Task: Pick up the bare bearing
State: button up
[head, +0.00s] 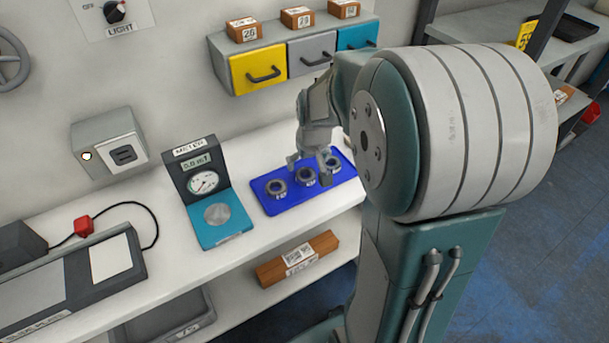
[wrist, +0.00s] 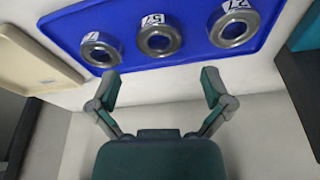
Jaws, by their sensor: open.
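Three ring-shaped metal bearings stand on a blue tray (head: 290,204), also seen in the wrist view (wrist: 190,66). In the wrist view they are a left bearing (wrist: 88,54), a middle bearing (wrist: 146,46) and a right bearing (wrist: 217,34). Each seems to carry a white printed label, so I cannot tell which is bare. My gripper (wrist: 160,76) is open and empty, its fingers spread at the tray's edge beneath the middle bearing in the picture. In the head view my gripper (head: 308,161) hangs over the tray and partly hides the bearings.
A meter (head: 189,169) with a teal base (head: 238,221) stands left of the tray. A beige tray (wrist: 36,66) lies beside the blue tray in the wrist view. Drawers (head: 258,72) with small boxes hang above. A brown box (head: 275,271) sits on the lower shelf.

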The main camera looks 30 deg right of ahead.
aim_at(306, 174)
jog(key=x, duration=0.5)
jog(key=shift+f, duration=0.25)
jog(key=c, duration=1.1)
